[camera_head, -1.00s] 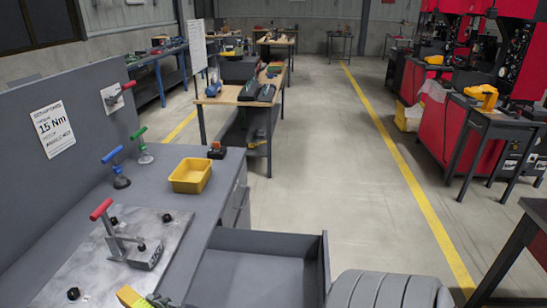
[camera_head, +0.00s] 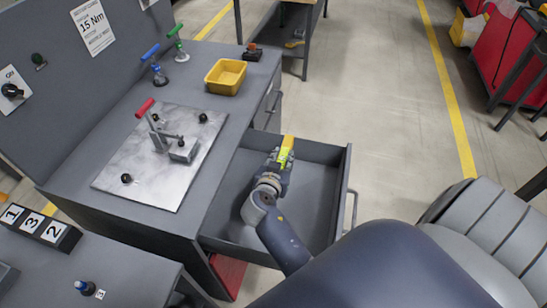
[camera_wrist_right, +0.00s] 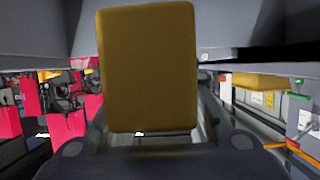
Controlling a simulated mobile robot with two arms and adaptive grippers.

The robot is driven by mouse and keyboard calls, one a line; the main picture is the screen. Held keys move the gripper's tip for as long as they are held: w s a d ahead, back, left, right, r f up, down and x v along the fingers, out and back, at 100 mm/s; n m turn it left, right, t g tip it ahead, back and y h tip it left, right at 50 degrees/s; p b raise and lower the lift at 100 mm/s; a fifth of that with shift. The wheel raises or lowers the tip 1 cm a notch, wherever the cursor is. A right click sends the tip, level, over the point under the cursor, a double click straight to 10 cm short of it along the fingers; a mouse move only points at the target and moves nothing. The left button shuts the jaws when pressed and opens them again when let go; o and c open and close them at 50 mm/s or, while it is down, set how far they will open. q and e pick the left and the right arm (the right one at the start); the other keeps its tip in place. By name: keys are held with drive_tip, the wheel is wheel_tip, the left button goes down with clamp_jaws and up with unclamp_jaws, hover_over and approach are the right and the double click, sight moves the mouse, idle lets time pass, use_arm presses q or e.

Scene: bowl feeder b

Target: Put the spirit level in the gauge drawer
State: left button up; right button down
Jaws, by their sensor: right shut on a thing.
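The gauge drawer (camera_head: 344,180) is a grey drawer pulled open from the bench, with bare floor showing inside. My right gripper (camera_head: 281,160) is over the drawer, shut on the yellow spirit level (camera_head: 288,145), which has a bright green patch. The level points toward the drawer's far wall; I cannot tell whether it touches the drawer floor. In the right wrist view the level (camera_wrist_right: 147,65) shows as a yellow block between the fingers, hiding what lies behind it. My left gripper is not in view.
A steel plate (camera_head: 140,183) with a red-handled clamp (camera_head: 152,115) lies on the bench left of the drawer. A yellow bin (camera_head: 225,77) and blue- and green-handled clamps stand farther back. A block numbered 1, 3, 2 (camera_head: 38,229) is at the lower left.

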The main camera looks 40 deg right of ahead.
wheel_tip(320, 180, down, 9)
drive_tip(key=b, duration=0.5)
drive_tip(key=shift+f+b, duration=0.2)
drive_tip(key=shift+b, duration=0.15)
drive_tip(key=shift+r, duration=0.1)
drive_tip(key=shift+f+b, duration=0.55)
drive_tip(key=shift+b, duration=0.1)
